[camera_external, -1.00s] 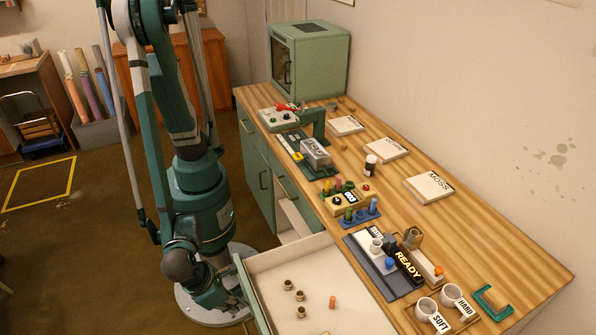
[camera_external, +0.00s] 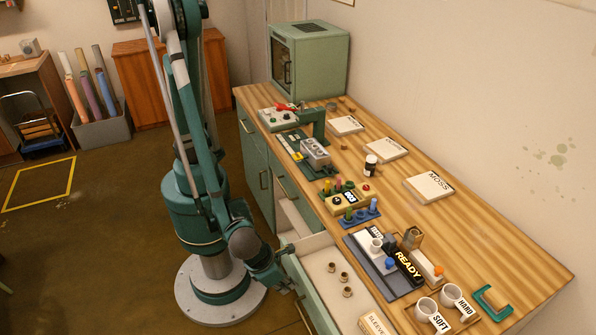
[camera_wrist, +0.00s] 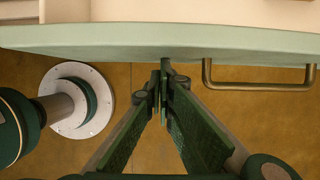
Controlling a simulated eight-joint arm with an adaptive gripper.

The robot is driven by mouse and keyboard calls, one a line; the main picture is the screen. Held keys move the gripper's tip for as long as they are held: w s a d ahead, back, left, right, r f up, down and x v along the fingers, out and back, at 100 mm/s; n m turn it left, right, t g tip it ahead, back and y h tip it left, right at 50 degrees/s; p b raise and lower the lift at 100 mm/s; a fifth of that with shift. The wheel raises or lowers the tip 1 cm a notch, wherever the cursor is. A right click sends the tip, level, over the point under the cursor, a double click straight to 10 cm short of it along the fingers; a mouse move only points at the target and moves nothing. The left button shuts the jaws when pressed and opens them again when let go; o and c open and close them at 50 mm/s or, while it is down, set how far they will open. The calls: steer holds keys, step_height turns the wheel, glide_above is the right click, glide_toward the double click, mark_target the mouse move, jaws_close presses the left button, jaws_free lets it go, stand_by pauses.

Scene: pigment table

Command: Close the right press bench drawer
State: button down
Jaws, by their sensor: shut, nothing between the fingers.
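The right press bench drawer is partly open at the bottom of the external view, with a pale green front (camera_external: 309,298) and white inside. Several small brass sleeves (camera_external: 345,278) lie in it, and a box labelled SLEEVE (camera_external: 374,324) shows at the lower edge. In the wrist view the drawer front (camera_wrist: 130,38) spans the top, with its brass handle (camera_wrist: 258,86) at right. My gripper (camera_external: 283,287) is outside the front; in the wrist view its fingers (camera_wrist: 164,72) are shut and empty, tips at or very close to the front, left of the handle. Contact is not certain.
The wooden bench top (camera_external: 480,235) holds a READY stand (camera_external: 408,266), SOFT and HARD cups (camera_external: 427,307), a MOSS block (camera_external: 430,188) and a green cabinet (camera_external: 312,65). Another opening (camera_external: 290,215) shows in the bench front beside the drawer.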

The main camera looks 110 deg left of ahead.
glide_above(322, 282)
steer(key=w+a, duration=0.3)
steer(key=shift+a+b, duration=0.1)
steer(key=shift+b, duration=0.35)
steer(key=shift+w+a, duration=0.1)
steer(key=shift+w, duration=0.05)
steer(key=shift+s+d, duration=0.5)
steer(key=shift+d, duration=0.05)
steer(key=shift+s+d+b, duration=0.3)
steer(key=shift+s+d, duration=0.9)
steer(key=p+v, duration=0.3)
steer(key=v, duration=0.7)
steer(key=shift+a+r, duration=0.15)
